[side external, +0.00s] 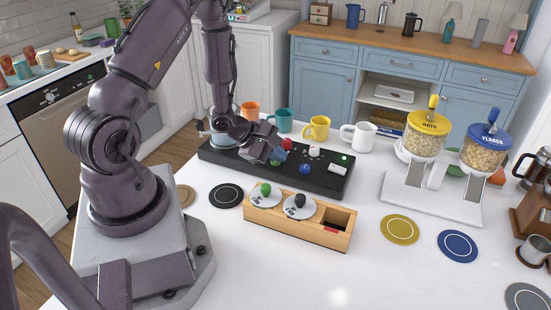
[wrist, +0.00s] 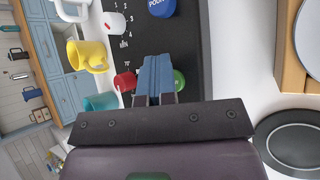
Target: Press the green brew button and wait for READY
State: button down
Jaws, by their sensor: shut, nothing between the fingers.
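The black brew panel (side external: 325,180) lies on the white counter. The green button (wrist: 179,80) shows in the wrist view just right of my fingertips, partly hidden by them. I cannot tell whether the tips touch the button. A small green light (side external: 344,157) glows at the panel's right end. I can read no READY.
Close by on the panel are a red button (side external: 287,144), a blue button (side external: 304,168) marked POUR and a white knob (side external: 314,152). Mugs, including a yellow one (side external: 317,128), stand behind. A wooden tray (side external: 275,223) is in front.

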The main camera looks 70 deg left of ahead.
aim_at(271, 162)
jog(key=shift+s+a+r+y, duration=0.3)
jog(key=shift+s+a+r, duration=0.35)
jog(key=shift+s+a, duration=0.2)
jog(key=shift+w+a, duration=0.1)
jog(key=shift+r, duration=0.25)
jog(key=shift+d+r, duration=0.15)
jog(key=shift+r, duration=1)
jog(key=shift+d+r, duration=0.1)
jog(key=shift+r, duration=1.05)
jog(key=shift+w, duration=0.1)
